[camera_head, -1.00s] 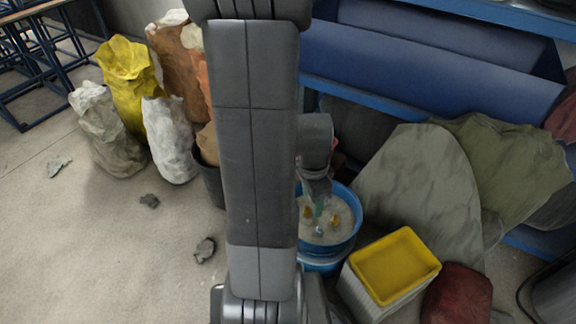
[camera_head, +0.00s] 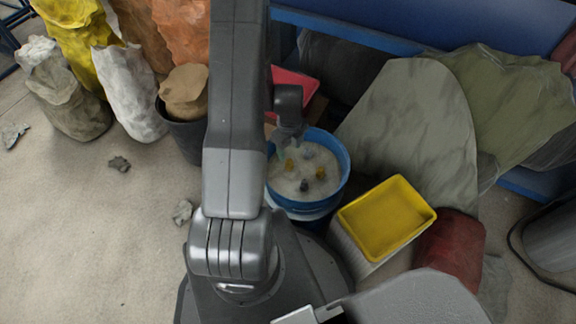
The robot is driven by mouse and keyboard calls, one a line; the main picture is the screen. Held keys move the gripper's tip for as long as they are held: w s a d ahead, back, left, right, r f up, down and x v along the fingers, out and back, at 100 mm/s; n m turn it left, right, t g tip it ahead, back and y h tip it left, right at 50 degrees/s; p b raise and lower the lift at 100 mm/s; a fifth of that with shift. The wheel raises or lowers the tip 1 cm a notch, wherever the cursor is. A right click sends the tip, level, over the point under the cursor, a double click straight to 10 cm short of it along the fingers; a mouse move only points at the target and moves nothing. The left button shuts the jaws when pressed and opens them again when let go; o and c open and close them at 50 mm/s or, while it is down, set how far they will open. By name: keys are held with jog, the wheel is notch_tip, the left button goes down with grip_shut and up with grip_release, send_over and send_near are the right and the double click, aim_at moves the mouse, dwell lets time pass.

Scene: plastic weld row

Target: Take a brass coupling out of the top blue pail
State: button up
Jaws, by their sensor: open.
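The top blue pail (camera_head: 341,174) stands right of my arm in the head view, with another pail under it. It holds pale granular material with several small pieces on it. Brass-coloured couplings (camera_head: 320,173) show among them, one near the middle right and one further left. Dark or grey pieces (camera_head: 304,186) lie there too. My gripper (camera_head: 284,152) is over the back left part of the pail, pointing down, open. Its fingertips are small and partly hidden, and I cannot tell whether they touch the material. My arm hides the pail's left side.
A yellow tray (camera_head: 388,218) on a white stack stands right of the pail, with a dark red sack (camera_head: 450,240) beside it. A red tray (camera_head: 296,86) is behind. Sacks (camera_head: 130,95) and a dark bin (camera_head: 184,133) stand left. Open floor (camera_head: 90,230) lies at left front.

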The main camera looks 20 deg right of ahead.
aim_at(289, 160)
notch_tip(289, 160, down, 9)
jog(key=b, duration=0.3)
jog(key=shift+w+f, duration=0.15)
jog(key=shift+c, duration=0.2)
jog(key=c, duration=1.1)
jog(key=shift+r, duration=0.2)
